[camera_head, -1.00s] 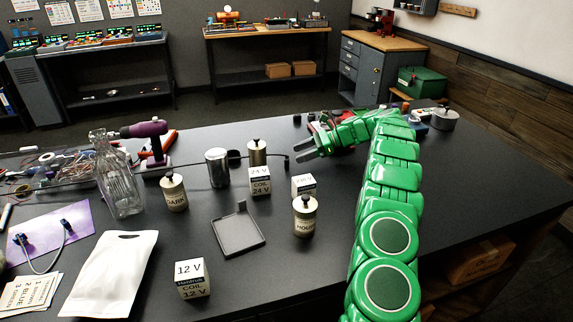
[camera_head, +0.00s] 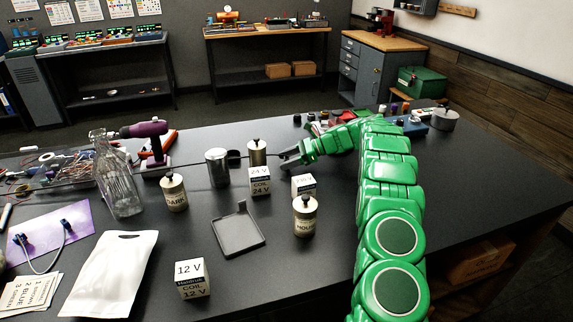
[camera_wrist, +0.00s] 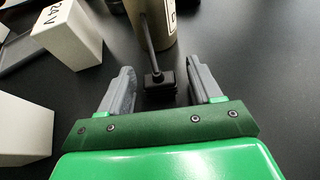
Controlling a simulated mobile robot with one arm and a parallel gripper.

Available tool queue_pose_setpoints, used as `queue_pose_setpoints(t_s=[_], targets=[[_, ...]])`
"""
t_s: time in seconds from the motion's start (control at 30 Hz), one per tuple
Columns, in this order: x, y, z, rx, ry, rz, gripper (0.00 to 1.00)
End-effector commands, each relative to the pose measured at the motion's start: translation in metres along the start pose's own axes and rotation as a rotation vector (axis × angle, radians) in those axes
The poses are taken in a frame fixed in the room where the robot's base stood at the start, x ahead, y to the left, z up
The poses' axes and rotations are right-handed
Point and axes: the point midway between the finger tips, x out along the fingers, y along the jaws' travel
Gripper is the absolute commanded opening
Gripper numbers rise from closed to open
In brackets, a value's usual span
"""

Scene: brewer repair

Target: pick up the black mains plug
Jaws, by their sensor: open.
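The black mains plug (camera_wrist: 160,86) lies on the dark bench between the two grey fingers of my gripper (camera_wrist: 160,84) in the wrist view. A dark cable runs from it upward in that view, past a beige canister. The fingers stand apart on either side of the plug, with a gap on each side. In the head view my gripper (camera_head: 290,157) is low over the bench, right of the canister with the black knob (camera_head: 257,153). There the plug is hidden or too small to make out at the fingers.
A 24 V coil box (camera_head: 260,182) and another white box (camera_head: 303,184) stand close in front of my gripper. A steel cylinder (camera_head: 217,167) stands to the left. A labelled canister (camera_head: 305,216) and a black tray (camera_head: 238,232) are nearer. Bare bench lies right of the fingers in the wrist view.

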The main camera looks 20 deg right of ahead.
Motion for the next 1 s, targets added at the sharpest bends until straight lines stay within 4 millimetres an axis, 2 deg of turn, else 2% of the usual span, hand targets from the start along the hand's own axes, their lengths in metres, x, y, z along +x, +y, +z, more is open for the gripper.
queue_pose_setpoints(t_s=[0.1, 0.33, 0.7, 1.0], targets=[[0.0120, 0.0008, -0.0009, 0.001, -0.001, 0.002, 0.64], [0.0136, 0.0005, -0.0008, 0.001, -0.001, 0.001, 0.64], [0.0135, 0.0005, -0.0006, 0.001, -0.001, 0.001, 0.09], [0.0131, 0.0004, 0.0012, 0.000, -0.001, 0.001, 0.08]])
